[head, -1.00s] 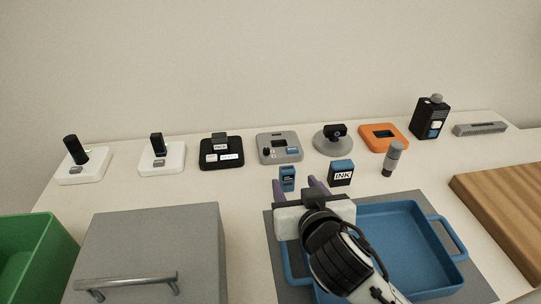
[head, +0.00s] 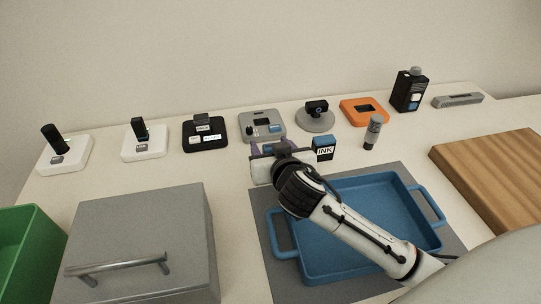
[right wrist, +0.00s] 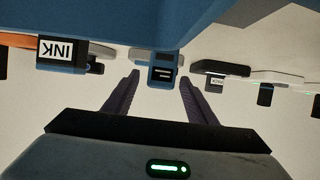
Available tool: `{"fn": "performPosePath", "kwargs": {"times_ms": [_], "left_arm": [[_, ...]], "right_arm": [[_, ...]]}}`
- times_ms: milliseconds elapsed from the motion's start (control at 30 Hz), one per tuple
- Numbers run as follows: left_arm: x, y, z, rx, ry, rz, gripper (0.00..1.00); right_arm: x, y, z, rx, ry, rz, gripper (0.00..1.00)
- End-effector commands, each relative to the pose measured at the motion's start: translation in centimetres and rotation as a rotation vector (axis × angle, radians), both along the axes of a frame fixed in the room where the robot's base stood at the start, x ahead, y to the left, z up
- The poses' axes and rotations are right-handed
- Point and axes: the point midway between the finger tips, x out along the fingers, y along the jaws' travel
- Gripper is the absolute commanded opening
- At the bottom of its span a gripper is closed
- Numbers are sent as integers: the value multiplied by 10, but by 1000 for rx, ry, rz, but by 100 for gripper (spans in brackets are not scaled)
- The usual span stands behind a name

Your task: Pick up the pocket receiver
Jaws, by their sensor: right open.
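A small blue box with a dark face, which looks like the pocket receiver (right wrist: 163,74), stands upright on the table in the right wrist view, where everything appears upside down. It lies ahead, between the lines of my two purple fingers. In the head view my right gripper hides most or all of it. My right gripper (head: 271,147) is open with nothing between its fingers; it also shows in the right wrist view (right wrist: 160,88). The fingertips are close to the box, and I cannot tell whether they reach past its front. My left gripper is not in view.
An INK box (head: 324,149) stands close to the right of my gripper. A grey dock (head: 262,125) sits behind it and a grey cylinder (head: 373,133) farther right. A blue tray (head: 433,205) lies under my forearm. A grey lidded box (head: 140,225) is at left.

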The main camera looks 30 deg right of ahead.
Motion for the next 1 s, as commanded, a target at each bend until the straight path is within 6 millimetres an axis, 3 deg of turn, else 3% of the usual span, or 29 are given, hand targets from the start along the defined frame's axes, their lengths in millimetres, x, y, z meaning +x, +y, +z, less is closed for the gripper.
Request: {"fn": "performPosePath", "kwargs": {"times_ms": [100,367,667,1000], "left_arm": [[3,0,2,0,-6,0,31],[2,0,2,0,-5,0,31],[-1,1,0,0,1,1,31],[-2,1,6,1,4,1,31]], "right_arm": [[0,0,0,0,0,0,52],[0,0,0,-1,0,0,8],[0,0,6,-1,-3,0,7],[0,1,69,3,-6,0,7]]}}
